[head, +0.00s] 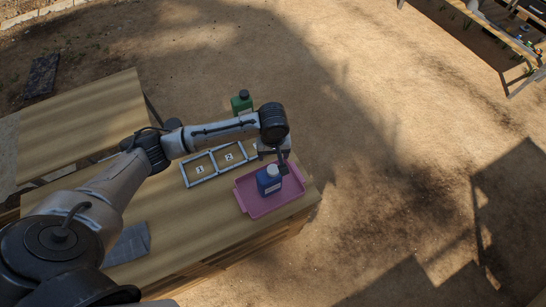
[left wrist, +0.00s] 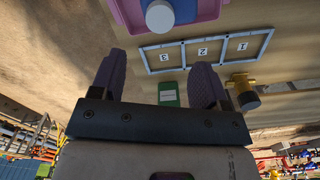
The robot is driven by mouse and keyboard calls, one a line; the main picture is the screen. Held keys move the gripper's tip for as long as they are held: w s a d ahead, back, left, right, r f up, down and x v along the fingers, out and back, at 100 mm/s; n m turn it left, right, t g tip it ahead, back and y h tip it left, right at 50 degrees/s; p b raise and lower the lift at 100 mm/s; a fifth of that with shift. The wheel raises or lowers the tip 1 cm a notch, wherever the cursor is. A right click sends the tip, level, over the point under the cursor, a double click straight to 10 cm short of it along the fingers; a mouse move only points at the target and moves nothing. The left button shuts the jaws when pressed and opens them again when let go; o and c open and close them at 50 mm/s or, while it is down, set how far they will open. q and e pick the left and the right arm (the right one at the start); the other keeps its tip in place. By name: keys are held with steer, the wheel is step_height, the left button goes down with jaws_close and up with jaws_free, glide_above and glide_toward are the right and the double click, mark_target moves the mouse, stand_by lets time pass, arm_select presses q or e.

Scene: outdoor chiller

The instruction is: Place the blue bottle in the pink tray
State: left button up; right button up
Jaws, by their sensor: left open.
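The bottle's white cap (left wrist: 160,16) and the pink tray (left wrist: 122,12) show at the top edge there, apart from the fingers. My right gripper is in neither view.
A grey frame with numbered compartments (head: 213,151) lies left of the tray. A green bottle (head: 241,102) stands behind it. A brass fitting (left wrist: 240,84) shows in the left wrist view. A grey sheet (head: 131,243) lies at the table's front left.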

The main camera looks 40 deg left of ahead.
arm_select(q)
steer(key=shift+r, duration=0.45)
steer(key=s+d+f+m+t+h, duration=0.1)
steer(key=s+d+f+m, duration=0.25)
steer(key=s+d, duration=0.2)
steer(key=s+d+f+m+t+h, duration=0.1)
steer(key=s+d+f+m, duration=0.1)
steer(key=s+d+m, duration=0.3)
steer(key=s+a+r+m+t+y, duration=0.1)
steer(key=s+a, duration=0.3)
steer(key=s, duration=1.1)
steer(key=shift+r+m+t+y, duration=0.15)
steer(key=shift+m+t+y, duration=0.2)
steer(key=shift+m, duration=0.5)
